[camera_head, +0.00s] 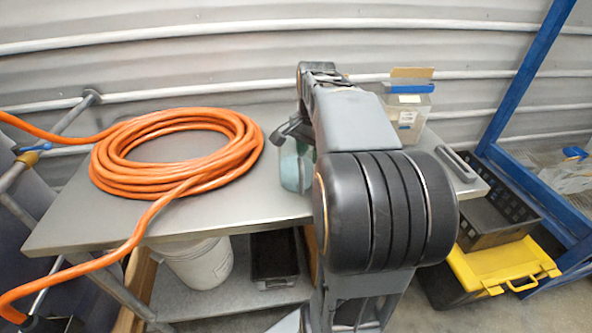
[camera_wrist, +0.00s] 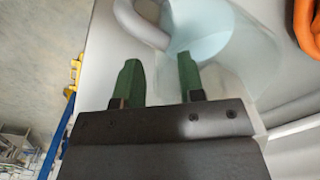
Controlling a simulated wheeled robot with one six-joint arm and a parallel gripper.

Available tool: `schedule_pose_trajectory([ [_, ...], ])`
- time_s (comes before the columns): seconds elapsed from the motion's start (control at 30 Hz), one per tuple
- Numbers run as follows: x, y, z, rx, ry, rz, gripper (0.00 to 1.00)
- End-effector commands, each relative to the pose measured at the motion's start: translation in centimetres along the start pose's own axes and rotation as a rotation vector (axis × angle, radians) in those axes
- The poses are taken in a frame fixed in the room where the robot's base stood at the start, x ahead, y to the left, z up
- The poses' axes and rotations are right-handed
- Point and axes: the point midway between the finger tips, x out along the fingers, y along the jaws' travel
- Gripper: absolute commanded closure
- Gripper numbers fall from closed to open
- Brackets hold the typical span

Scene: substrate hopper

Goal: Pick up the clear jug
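The clear jug (camera_wrist: 215,45) is a pale blue, see-through vessel with a thick grey loop handle (camera_wrist: 145,28), at the top of the wrist view. My gripper (camera_wrist: 158,72) is open, its two green fingers spread apart. The lower curve of the handle shows just past and between the fingertips; I cannot tell whether they touch it. No object is clamped between the fingers. In the head view, a pale teal part of what looks like the jug (camera_head: 291,172) shows on the table left of my arm. My arm hides the rest of it and the fingertips.
A coiled orange hose (camera_head: 165,180) lies on the left of the metal table (camera_head: 75,215). A labelled, see-through container (camera_head: 409,120) stands at the back right. A white bucket (camera_head: 200,264) is on the lower shelf. A black and yellow crate (camera_head: 500,268) stands right of the table.

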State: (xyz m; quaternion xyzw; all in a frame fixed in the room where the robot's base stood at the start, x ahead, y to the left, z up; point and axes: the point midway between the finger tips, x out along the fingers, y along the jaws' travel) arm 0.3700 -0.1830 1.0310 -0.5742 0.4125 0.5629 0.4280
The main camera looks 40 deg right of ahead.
Motion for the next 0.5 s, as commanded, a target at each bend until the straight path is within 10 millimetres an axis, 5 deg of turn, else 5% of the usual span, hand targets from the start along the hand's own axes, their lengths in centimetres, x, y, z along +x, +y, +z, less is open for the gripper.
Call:
schedule_pose_trajectory([
  [0.33,0.66,0.01,0.0,0.0,0.0,0.0,0.64],
  [0.5,0.64,0.01,0.0,0.0,0.0,0.0,0.79],
])
